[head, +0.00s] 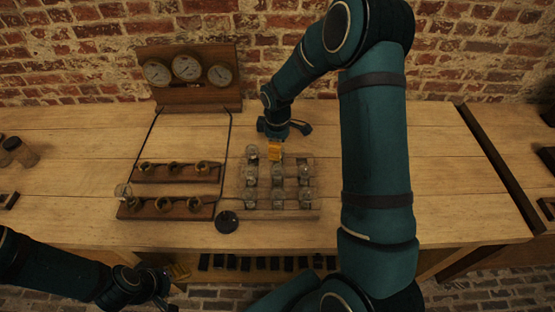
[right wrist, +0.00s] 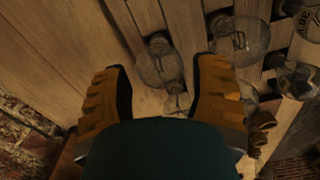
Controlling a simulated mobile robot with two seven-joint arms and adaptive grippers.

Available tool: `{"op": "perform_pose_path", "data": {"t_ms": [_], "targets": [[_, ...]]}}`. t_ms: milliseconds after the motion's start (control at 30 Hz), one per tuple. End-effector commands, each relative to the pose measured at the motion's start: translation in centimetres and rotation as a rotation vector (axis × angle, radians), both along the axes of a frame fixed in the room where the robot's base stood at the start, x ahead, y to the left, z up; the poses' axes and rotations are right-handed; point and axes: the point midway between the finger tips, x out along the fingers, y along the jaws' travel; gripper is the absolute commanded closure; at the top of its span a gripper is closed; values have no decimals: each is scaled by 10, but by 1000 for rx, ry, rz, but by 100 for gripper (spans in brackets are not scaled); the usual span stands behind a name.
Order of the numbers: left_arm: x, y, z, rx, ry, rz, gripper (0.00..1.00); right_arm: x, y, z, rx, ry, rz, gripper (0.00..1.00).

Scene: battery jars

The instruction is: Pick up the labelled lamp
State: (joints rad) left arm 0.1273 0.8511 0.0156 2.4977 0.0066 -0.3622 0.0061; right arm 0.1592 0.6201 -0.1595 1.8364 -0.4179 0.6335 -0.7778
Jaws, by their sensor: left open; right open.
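Several clear glass lamps (head: 278,172) stand in rows in a wooden rack (head: 292,214). In the right wrist view one lamp at the top right corner carries a pale label with dark letters (right wrist: 309,22), cut off by the frame edge. My right gripper (head: 275,152) is over the back of the rack, its yellow fingers apart. In its wrist view a plain glass lamp (right wrist: 160,66) shows between and beyond the fingertips, with no contact visible. My left gripper (head: 178,271) is low at the table's front edge, empty as far as I see.
A dark round knob (head: 227,221) lies in front. A gauge panel (head: 195,92) stands at the back. The table's right part is clear.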

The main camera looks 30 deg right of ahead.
Motion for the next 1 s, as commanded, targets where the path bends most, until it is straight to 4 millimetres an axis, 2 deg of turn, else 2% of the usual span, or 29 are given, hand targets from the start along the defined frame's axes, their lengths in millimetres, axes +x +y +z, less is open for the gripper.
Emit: {"op": "perform_pose_path", "data": {"t_ms": [33, 100, 333, 367, 400, 467, 500, 867, 1000], "targets": [[-1, 0, -2, 0, 1, 0, 39, 0, 0, -9, 0, 1, 0, 40], [-1, 0, -2, 0, 2, -2, 39, 0, 0, -14, -1, 1, -1, 40], [-1, 0, -2, 0, 2, -2, 39, 0, -1, -15, -1, -1, -1, 40], [-1, 0, -2, 0, 2, -2, 39, 0, -1, -15, -1, -1, -1, 45], [-1, 0, -2, 0, 2, -2, 39, 0, -1, -15, -1, -1, -1, 59], [-1, 0, -2, 0, 2, -2, 39, 0, -1, -15, -1, -1, 0, 80], [-1, 0, -2, 0, 2, -2, 39, 0, -1, -15, -1, -1, 0, 87], [-1, 0, -2, 0, 2, -1, 39, 0, 0, -13, 0, -1, 0, 88], [0, 0, 1, 0, 0, 0, 39, 1, 0, 1, -1, -4, 0, 88]]}}
